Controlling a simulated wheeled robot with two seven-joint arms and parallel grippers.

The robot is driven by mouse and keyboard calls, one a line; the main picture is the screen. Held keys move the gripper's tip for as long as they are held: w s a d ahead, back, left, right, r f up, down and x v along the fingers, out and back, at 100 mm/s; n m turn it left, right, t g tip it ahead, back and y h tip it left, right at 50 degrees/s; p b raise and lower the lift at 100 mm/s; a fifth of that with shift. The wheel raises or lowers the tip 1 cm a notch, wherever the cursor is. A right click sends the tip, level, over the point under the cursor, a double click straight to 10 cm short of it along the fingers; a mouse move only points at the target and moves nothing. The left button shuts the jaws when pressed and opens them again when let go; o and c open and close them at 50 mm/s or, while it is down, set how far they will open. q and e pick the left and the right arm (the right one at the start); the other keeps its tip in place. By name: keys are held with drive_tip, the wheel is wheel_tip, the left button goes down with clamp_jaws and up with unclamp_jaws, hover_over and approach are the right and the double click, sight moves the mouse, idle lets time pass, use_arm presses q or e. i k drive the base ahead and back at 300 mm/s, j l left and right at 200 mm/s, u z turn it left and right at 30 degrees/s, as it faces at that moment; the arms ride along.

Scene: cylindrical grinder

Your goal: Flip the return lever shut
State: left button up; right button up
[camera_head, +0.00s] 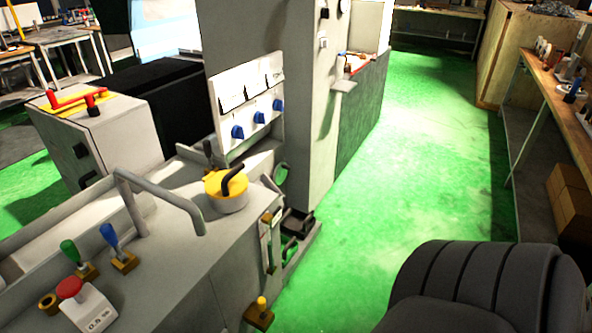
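The grey grinder (165,265) fills the lower left and carries several levers. No label marks the return lever, so I cannot tell which it is. A green-handled lever (70,250) and a blue-handled lever (109,235) stand on brass-coloured bases on the top. A yellow-tipped knob (261,303) sits on a brass-coloured block low on the right side. A brass-tipped piece (267,216) shows on a slotted side plate. Neither gripper is in view.
A red button (69,287) and a bent grey rail (160,196) are on the machine top. A white panel with blue knobs (259,117) stands behind. A dark ribbed shape (490,290) fills the lower right. Green floor (410,170) is clear between machine and right-hand workbench (548,85).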

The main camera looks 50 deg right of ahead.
sight(261, 302)
drive_tip(key=z, duration=1.15)
